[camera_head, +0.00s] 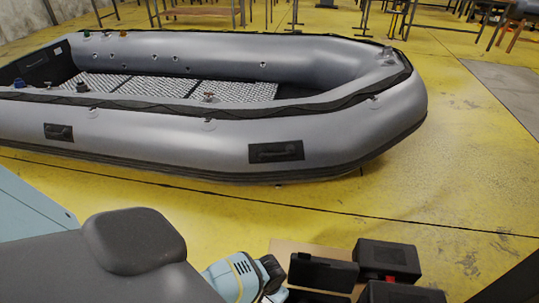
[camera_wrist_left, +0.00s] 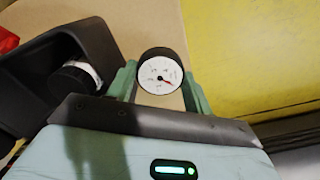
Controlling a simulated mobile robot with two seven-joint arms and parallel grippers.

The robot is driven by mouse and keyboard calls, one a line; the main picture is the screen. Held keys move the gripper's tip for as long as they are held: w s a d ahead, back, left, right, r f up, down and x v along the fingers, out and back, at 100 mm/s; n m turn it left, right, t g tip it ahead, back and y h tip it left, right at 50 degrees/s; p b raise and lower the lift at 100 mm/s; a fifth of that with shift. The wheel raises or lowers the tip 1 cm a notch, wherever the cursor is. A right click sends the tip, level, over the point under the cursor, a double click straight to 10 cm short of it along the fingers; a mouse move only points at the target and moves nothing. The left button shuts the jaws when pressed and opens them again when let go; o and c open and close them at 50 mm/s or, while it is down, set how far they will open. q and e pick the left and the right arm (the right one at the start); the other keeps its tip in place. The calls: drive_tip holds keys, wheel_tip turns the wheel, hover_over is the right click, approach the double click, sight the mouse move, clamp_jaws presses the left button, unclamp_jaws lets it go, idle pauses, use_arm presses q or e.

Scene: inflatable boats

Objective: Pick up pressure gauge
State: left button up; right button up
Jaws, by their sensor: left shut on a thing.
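The pressure gauge (camera_wrist_left: 160,73) is a round black-rimmed dial with a white face and a red needle, in the left wrist view. My left gripper (camera_wrist_left: 160,88) is shut on it, with a green finger on either side. A tan surface (camera_wrist_left: 135,25) shows behind the gauge; I cannot tell whether they touch. In the head view my left wrist shows at the bottom centre, but the fingers and gauge are hidden. My right gripper is in neither view.
An open black case (camera_wrist_left: 75,55) with a dark round part (camera_wrist_left: 75,78) lies left of the gauge. Black boxes (camera_head: 388,258) stand at the bottom right of the head view. A large grey inflatable boat (camera_head: 215,145) lies beyond on the yellow floor (camera_head: 470,180), clear at right.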

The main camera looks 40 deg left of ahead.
use_arm(q)
wheel_tip(320, 180, up, 9)
drive_tip(key=p, duration=0.4)
drive_tip(key=shift+w+f, duration=0.15)
drive_tip(key=shift+r, duration=0.5)
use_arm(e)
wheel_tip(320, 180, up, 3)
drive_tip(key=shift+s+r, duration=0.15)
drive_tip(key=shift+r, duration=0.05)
